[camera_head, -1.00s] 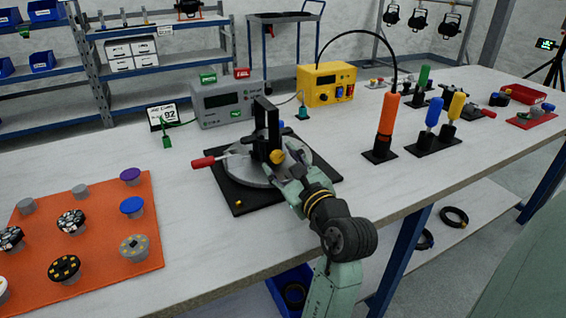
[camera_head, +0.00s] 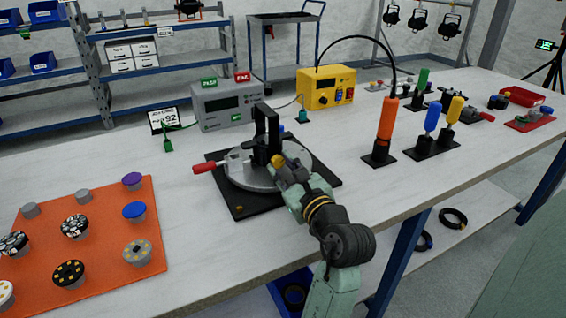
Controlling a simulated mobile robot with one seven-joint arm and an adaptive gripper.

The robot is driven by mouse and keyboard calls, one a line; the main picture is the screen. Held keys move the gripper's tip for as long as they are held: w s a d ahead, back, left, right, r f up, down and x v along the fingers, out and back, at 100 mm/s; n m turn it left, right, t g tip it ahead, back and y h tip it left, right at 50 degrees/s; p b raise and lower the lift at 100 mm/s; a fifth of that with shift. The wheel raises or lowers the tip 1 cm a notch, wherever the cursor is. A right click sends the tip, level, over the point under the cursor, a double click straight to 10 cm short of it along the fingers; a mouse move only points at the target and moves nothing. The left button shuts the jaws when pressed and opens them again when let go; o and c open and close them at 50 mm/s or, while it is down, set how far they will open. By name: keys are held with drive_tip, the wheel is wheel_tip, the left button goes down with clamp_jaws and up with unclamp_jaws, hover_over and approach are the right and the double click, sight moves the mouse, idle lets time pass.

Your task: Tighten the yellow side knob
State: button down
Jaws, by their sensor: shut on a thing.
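The yellow side knob (camera_head: 278,161) sits on the near right side of a black upright bracket (camera_head: 266,132). The bracket stands on a round grey turntable (camera_head: 240,176) on a black base plate (camera_head: 236,205). A red-handled lever (camera_head: 204,167) sticks out to the left of the turntable. My gripper (camera_head: 284,169) reaches in from the lower right and is shut on the yellow knob. Its fingers hide part of the knob and of the turntable behind them.
An orange mat (camera_head: 105,270) with several knobs lies at the left. A grey tester (camera_head: 226,105) and a yellow power unit (camera_head: 326,85) stand behind. Upright orange (camera_head: 387,116), blue (camera_head: 432,117) and yellow (camera_head: 456,106) tools stand at right. Bare table lies in front of the plate.

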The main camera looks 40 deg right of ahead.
drive_tip(key=m+p, duration=0.1)
drive_tip(key=p, duration=0.1)
drive_tip(key=m+p, duration=0.1)
drive_tip(key=p, duration=0.1)
drive_tip(key=shift+r+m, duration=0.35)
drive_tip(key=shift+m, duration=0.05)
drive_tip(key=shift+f+m+p, duration=0.25)
drive_tip(key=shift+m+p, duration=0.2)
drive_tip(key=shift+m, duration=0.05)
drive_tip(key=c, duration=1.3)
unclamp_jaws()
drive_tip(key=shift+s, duration=0.1)
drive_tip(key=v, duration=1.2)
